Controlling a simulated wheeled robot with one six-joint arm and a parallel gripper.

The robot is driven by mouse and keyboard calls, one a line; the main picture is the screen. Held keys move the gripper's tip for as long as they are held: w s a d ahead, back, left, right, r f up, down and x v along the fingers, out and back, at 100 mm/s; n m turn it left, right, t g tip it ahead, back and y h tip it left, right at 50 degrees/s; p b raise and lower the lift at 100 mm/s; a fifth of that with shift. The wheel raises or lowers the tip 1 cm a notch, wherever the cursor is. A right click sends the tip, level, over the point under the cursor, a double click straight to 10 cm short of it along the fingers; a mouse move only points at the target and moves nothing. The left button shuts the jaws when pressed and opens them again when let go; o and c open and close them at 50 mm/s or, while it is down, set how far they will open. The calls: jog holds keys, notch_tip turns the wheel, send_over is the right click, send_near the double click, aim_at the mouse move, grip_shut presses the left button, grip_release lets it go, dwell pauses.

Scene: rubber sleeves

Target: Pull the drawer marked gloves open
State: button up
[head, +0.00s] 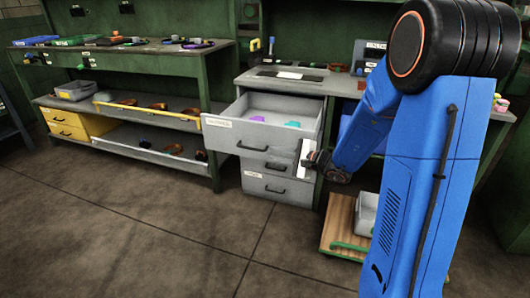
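A grey drawer unit (308,195) stands under the bench at the centre of the head view. Its top drawer (225,138) is pulled well out, with a dark bar handle (252,147) and a pale label (218,122) too small to read. A purple item (257,118) and a teal item (292,124) lie inside. The lower drawers (274,187) look shut; one has a small label (253,174), also unreadable.
A wooden board (340,228) with a grey bin (367,212) is low at the right, below my arm. A green shelf bench (215,85) with tools and a yellow drawer box (68,122) stands at the left. The floor in front is clear.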

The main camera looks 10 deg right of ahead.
jog(key=v, duration=0.6)
jog(key=shift+d, duration=0.15)
jog(key=shift+s, duration=0.2)
jog(key=s+a+r+n+g, duration=0.1)
jog(key=s+a+n+g, duration=0.4)
jog(key=s, duration=0.5)
jog(key=s+a+r+n+g, duration=0.2)
jog(key=s+a+n+g, duration=0.2)
jog(key=s+a+n, duration=0.45)
jog(key=s+d+r+n+t+h, duration=0.1)
jog(key=s+d+r+n+h, duration=0.1)
jog(key=s+d+h, duration=0.7)
jog(key=s+d+n, duration=0.1)
jog(key=s+d, duration=0.3)
jog(key=s, duration=0.2)
jog(key=shift+s+d+t, duration=0.25)
jog(key=shift+d+t, duration=0.05)
jog(key=shift+d, duration=0.1)
dwell(1.0)
